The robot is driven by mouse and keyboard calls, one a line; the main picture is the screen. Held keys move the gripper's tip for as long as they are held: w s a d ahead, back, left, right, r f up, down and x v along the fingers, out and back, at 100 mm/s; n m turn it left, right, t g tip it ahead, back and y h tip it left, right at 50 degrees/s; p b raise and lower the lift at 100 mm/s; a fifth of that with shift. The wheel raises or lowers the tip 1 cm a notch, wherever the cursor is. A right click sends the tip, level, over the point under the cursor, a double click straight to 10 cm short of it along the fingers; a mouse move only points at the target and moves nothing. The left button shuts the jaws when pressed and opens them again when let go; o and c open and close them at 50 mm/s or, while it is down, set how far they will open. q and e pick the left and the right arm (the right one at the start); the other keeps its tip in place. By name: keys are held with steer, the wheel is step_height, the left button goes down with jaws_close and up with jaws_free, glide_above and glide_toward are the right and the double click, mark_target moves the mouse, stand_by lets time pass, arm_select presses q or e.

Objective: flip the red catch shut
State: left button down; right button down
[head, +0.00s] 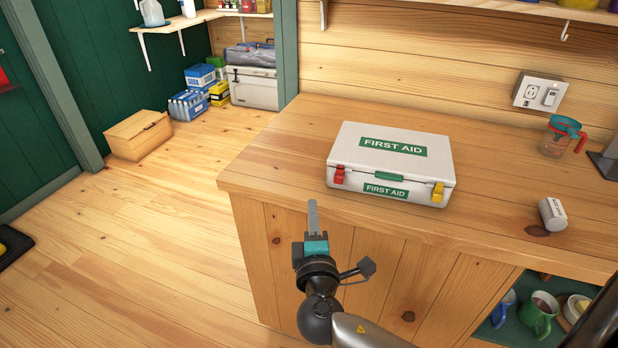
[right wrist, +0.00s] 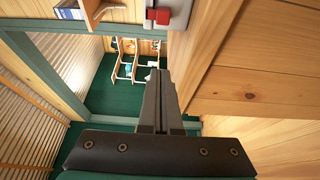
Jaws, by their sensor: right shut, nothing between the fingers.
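The white first aid case (head: 352,157) lies on the wooden counter with its lid down. The red catch (head: 339,176) is on the left of its front face; a yellow catch (head: 437,192) is on the right. I cannot tell whether the red catch is flipped open or shut. My right gripper (head: 312,205) is shut and empty, in front of the counter edge, to the lower left of the red catch and apart from it. In the right wrist view the red catch (right wrist: 158,16) shows at the top, beyond the closed fingers (right wrist: 157,75). My left gripper is out of view.
The counter (head: 490,225) is bare around the case's front and left. A white cylinder (head: 552,214) lies to the right, with a measuring jug (head: 562,136) behind it. Mugs (head: 538,313) stand on a shelf below. Open floor lies to the left.

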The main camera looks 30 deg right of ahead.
mark_target(338, 181)
steer(key=shift+s, duration=0.1)
steer(key=x, duration=1)
steer(key=shift+b, duration=0.4)
steer(key=shift+s+d, duration=1.35)
steer(key=shift+s, duration=0.05)
steer(key=shift+s+d+p, duration=0.3)
steer(key=shift+s+d, duration=0.55)
steer(key=shift+w, duration=0.15)
